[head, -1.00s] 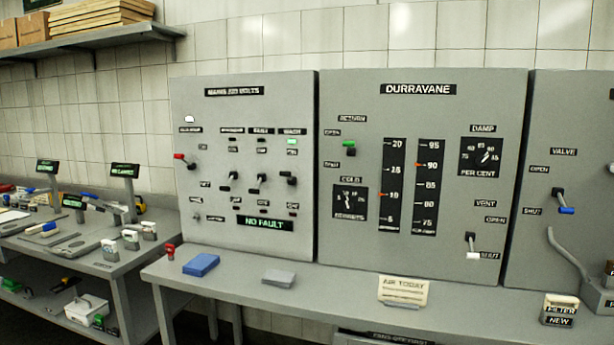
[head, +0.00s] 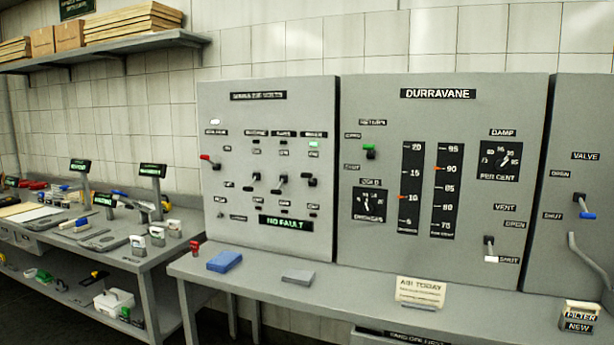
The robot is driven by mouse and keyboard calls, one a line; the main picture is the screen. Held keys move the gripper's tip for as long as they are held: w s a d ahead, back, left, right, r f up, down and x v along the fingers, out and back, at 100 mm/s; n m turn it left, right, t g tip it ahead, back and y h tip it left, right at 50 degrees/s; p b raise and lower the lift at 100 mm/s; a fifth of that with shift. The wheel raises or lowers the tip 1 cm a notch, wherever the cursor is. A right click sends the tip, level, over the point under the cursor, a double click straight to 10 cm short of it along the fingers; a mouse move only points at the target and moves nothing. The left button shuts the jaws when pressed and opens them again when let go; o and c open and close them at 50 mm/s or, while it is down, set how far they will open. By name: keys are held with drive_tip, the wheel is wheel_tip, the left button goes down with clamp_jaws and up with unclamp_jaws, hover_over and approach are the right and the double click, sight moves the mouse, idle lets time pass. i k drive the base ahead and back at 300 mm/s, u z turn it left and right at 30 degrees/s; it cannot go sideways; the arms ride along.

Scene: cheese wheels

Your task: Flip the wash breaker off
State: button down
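The mains panel (head: 268,245) stands at the left of the wall row in the head view. Its rightmost column has a blurred label that looks like "WASH", with a lit green window (head: 314,143) under it. The wash breaker (head: 310,180) is a small black-knobbed lever below that, between an upper and a lower label. Whether the lever is up or down is too small to tell. Two similar breakers, the left one (head: 256,178) and the middle one (head: 281,183), sit beside it. A green display (head: 285,223) reads "NO FAULT". My gripper is not in view.
A red-handled lever (head: 208,160) is at the panel's left. The Durravane panel (head: 385,275) stands to the right. The bench (head: 255,287) in front holds a blue block (head: 224,261), a grey block (head: 298,277) and an "AIR TODAY" card (head: 420,291). A side table with tools is at left.

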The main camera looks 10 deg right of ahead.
sight(309, 178)
drive_tip(key=u, duration=0.05)
drive_tip(key=i, duration=0.9)
drive_tip(key=z, duration=0.65)
drive_tip(key=k, duration=0.15)
drive_tip(key=u, duration=3.1)
